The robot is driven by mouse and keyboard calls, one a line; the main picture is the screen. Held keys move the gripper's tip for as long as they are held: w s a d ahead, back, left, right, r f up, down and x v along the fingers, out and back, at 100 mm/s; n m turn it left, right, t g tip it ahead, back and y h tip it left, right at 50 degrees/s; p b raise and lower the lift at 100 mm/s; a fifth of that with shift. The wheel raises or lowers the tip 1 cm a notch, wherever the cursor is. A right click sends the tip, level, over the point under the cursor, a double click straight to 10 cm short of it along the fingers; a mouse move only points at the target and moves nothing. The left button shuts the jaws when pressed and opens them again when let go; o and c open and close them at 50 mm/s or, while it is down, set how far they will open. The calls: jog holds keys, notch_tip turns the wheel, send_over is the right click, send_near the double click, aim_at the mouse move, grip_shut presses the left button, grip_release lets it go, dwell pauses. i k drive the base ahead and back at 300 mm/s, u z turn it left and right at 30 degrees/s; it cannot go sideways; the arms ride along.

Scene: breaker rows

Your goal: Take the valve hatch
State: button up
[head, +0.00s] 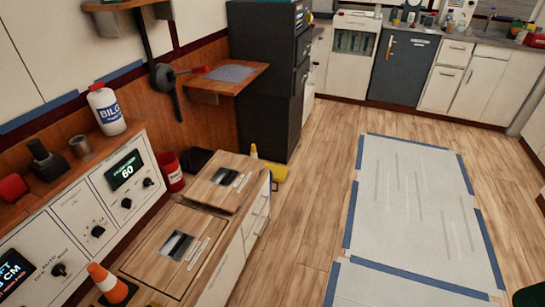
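Two square wooden hatch panels lie on the low cabinet at lower centre-left in the head view. The nearer hatch (152,247) is framed by a dark seam and has a dark recessed pull with a small label beside it. The farther hatch (207,192) has a similar pull and label and looks slightly raised. The labels are too small to read, so I cannot tell which is the valve hatch. My gripper is not in view.
An orange cone (108,281) stands by the nearer hatch. A black cabinet (265,80) rises beyond. Wooden floor (306,190) is clear beside a taped white sheet (410,205).

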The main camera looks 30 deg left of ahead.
aim_at(223, 183)
jog(key=z, duration=0.05)
jog(key=i, duration=1.75)
jog(key=u, duration=0.7)
jog(key=i, duration=0.8)
jog(key=u, duration=1.55)
jog(key=i, duration=0.8)
jog(key=u, duration=0.7)
